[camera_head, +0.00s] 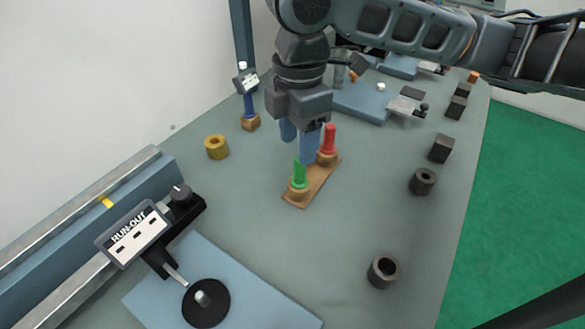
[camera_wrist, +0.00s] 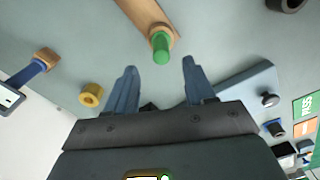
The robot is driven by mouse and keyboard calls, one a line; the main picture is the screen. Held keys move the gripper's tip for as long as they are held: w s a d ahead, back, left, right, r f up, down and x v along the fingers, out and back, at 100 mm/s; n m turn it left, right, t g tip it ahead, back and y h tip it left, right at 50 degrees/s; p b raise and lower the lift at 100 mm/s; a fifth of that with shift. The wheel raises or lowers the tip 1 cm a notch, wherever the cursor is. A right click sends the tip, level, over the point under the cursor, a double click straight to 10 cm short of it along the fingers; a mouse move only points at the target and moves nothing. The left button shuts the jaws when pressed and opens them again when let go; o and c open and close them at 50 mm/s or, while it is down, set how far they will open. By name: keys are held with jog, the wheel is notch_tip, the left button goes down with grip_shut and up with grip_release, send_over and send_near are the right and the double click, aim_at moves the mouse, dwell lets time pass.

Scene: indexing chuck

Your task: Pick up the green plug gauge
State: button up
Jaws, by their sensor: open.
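The green plug gauge (camera_head: 299,174) stands upright at the near end of a wooden strip, in a round tan collar. It also shows in the wrist view (camera_wrist: 161,47), beyond and between my fingertips. My gripper (camera_head: 299,145) is open and empty, fingers pointing down, above the strip and close to the green gauge. In the wrist view the fingers (camera_wrist: 159,68) are spread wide with the gauge roughly centred in the gap. A red plug gauge (camera_head: 328,139) stands at the far end of the same wooden strip (camera_head: 317,184).
A brass ring (camera_head: 216,147) and a blue-handled gauge (camera_head: 249,104) stand to the left. A RUN-OUT indicator (camera_head: 135,233) and blue plate (camera_head: 240,284) are at the near left. Dark blocks and rings (camera_head: 423,181) line the right edge. The bench near the strip is clear.

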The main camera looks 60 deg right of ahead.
aim_at(300, 167)
notch_tip(300, 167, down, 7)
jog(key=shift+s+d+b, duration=0.15)
jog(key=shift+b, duration=0.55)
grip_shut()
